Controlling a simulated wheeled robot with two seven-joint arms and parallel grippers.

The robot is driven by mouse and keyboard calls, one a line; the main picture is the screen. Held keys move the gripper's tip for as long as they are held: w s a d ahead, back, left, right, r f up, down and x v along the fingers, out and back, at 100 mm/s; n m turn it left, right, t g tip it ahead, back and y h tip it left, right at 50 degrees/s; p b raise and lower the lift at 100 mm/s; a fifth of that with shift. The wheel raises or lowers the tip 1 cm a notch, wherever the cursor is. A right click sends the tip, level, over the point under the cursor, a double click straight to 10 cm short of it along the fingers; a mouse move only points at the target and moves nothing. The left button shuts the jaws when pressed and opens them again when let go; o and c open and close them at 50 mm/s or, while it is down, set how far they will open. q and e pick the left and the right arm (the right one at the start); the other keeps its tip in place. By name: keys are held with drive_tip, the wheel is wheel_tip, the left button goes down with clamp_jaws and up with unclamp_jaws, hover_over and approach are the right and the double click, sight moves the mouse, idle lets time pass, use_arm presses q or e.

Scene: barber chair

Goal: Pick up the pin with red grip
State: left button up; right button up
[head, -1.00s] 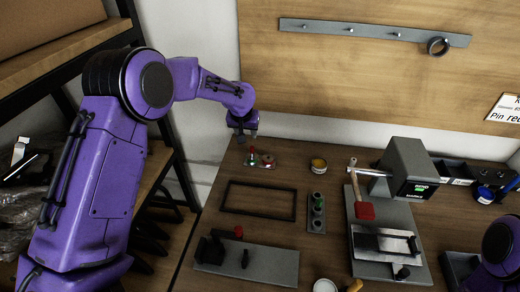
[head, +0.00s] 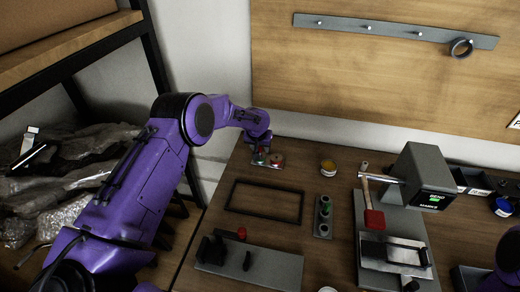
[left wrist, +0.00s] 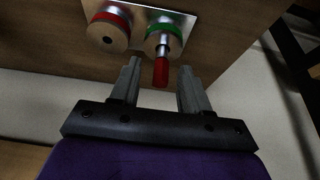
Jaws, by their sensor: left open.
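The pin with red grip (left wrist: 161,72) stands in the green-banded round holder (left wrist: 165,38) in the left wrist view. A red-banded holder (left wrist: 108,28) with a dark centre hole sits beside it on the same metal plate (left wrist: 139,12). My left gripper (left wrist: 159,76) is open, with one finger on each side of the red grip and a visible gap to each. In the head view my left gripper (head: 261,155) is at the back left of the table and largely hides the pin. My right gripper is not in view.
A shelf stands at left.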

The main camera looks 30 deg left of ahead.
use_arm(q)
drive_tip(key=shift+w+a+f, duration=0.1)
drive_tip(key=shift+w+f, duration=0.1)
drive_tip(key=shift+f, duration=0.35)
drive_tip(key=shift+r, duration=0.1)
clamp_jaws()
